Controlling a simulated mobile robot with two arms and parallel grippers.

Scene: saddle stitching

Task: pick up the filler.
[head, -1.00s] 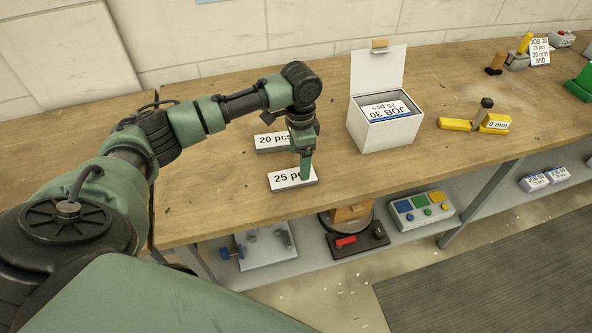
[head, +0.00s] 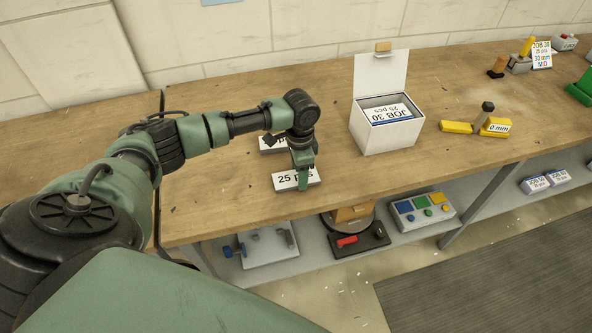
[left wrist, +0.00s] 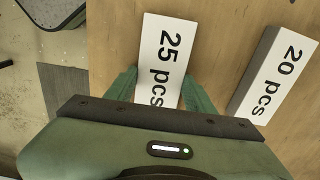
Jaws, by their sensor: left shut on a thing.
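The filler block marked "25 pcs" (head: 287,180) is a flat white-topped block near the front edge of the bench. It also shows in the left wrist view (left wrist: 163,48), between the two green fingers. My left gripper (head: 303,178) is shut on this block, with one finger on each long side (left wrist: 160,92). The block looks level and at bench height; I cannot tell whether it is lifted. A similar block marked "20 pcs" (left wrist: 275,75) lies just beside it, apart from the fingers. In the head view this block (head: 268,147) is partly hidden behind my gripper.
An open white box (head: 390,137) with "JOB 30" sheets stands to the right. Yellow parts (head: 457,127) and a sign card (head: 541,56) are farther right. A lower shelf holds a panel with coloured buttons (head: 422,211). Bare bench lies between blocks and box.

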